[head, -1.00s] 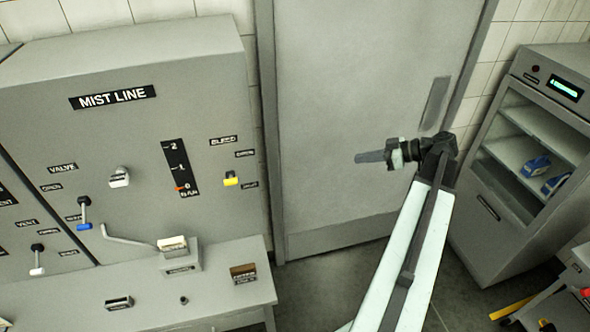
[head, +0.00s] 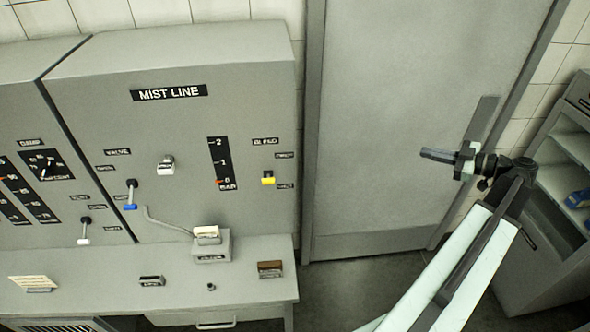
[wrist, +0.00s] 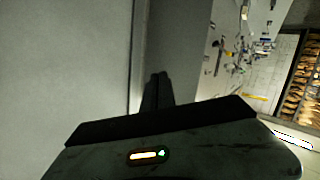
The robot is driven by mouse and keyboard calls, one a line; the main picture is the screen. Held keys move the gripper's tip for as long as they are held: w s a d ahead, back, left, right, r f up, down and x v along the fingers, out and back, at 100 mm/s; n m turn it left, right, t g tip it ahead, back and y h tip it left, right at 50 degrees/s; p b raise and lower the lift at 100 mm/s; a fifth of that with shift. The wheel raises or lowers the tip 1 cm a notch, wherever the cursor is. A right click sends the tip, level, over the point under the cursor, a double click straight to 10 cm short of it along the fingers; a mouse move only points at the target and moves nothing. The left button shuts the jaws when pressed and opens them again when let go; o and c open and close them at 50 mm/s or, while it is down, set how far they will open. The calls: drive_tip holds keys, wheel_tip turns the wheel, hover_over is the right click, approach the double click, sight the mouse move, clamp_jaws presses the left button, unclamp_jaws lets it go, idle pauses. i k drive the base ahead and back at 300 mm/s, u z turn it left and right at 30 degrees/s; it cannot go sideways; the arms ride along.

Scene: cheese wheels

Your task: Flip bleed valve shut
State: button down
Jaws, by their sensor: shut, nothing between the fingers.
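The bleed valve is a small yellow-tipped lever (head: 268,178) under the BLEED label (head: 265,141) at the right side of the MIST LINE panel (head: 110,120) in the head view. Two small labels sit above and below it at its right, too small to read surely. My gripper (head: 424,153) is shut and empty in front of the grey door, well to the right of the lever and apart from it. In the wrist view my gripper (wrist: 157,78) shows as dark closed fingers pointing away from the camera. The lever is not discernible there.
A bar gauge (head: 222,163) stands left of the lever, with a white knob (head: 166,166) and a blue-tipped lever (head: 130,195) farther left. A bench (head: 235,290) juts out below the panel. A cabinet (head: 530,245) stands at the right.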

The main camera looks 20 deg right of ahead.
sight(268, 179)
drive_tip(key=u, duration=0.8)
drive_tip(key=k, duration=0.35)
drive_tip(key=u, duration=0.5)
